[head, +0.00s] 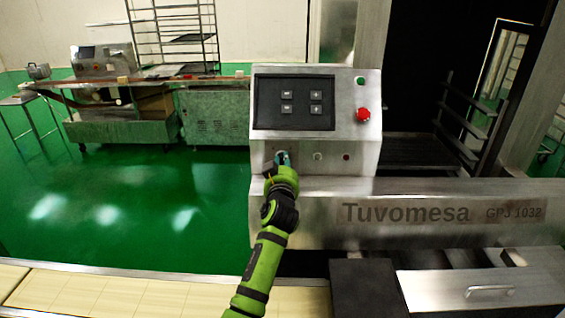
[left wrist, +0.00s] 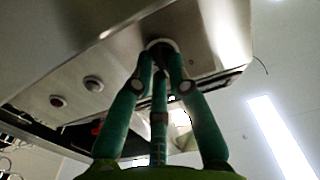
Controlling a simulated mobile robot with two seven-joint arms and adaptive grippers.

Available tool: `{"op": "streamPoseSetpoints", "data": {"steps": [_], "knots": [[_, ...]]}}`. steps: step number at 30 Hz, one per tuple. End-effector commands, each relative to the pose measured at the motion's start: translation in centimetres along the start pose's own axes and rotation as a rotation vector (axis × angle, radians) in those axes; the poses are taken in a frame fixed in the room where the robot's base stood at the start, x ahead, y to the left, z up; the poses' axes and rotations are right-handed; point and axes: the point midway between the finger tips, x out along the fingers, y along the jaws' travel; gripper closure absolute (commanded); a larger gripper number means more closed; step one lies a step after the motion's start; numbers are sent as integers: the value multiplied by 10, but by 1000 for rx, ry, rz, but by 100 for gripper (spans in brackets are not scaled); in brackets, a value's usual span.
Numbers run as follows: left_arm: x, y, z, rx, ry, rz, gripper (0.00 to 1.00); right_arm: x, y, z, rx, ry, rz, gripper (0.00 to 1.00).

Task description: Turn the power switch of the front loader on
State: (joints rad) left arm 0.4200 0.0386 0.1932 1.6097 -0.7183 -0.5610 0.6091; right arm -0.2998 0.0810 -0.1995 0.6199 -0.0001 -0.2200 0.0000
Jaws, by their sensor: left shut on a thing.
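The front loader (head: 217,213) is a steel machine marked "Tuvomesa GPJ 1032", with a raised control box (head: 344,105). On the box's lower face my left gripper (head: 282,158) reaches the leftmost control of a row. In the left wrist view the green fingers (left wrist: 160,62) converge on a round knob (left wrist: 160,43) and are shut on it. The knob is mostly hidden by the fingers, so its turned position cannot be told. To its right in the head view are a pale round control (head: 317,156) and a small red one (head: 346,157). My right gripper is not in view.
Above are a dark button panel (head: 293,102), a red button (head: 363,115) and a green button (head: 361,81). A pale belt (head: 150,296) runs along the front. A bench with machines (head: 215,116) and a rack (head: 174,30) stand behind. Open green floor lies left.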

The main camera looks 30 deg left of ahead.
Motion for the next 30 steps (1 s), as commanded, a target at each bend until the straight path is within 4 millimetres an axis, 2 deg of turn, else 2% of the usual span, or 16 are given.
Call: {"op": "streamPoseSetpoints", "data": {"steps": [18,30], "knots": [[0,1,2,567,-2,1,100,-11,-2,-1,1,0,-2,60],[0,1,4,778,-1,1,100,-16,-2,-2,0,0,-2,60]]}}
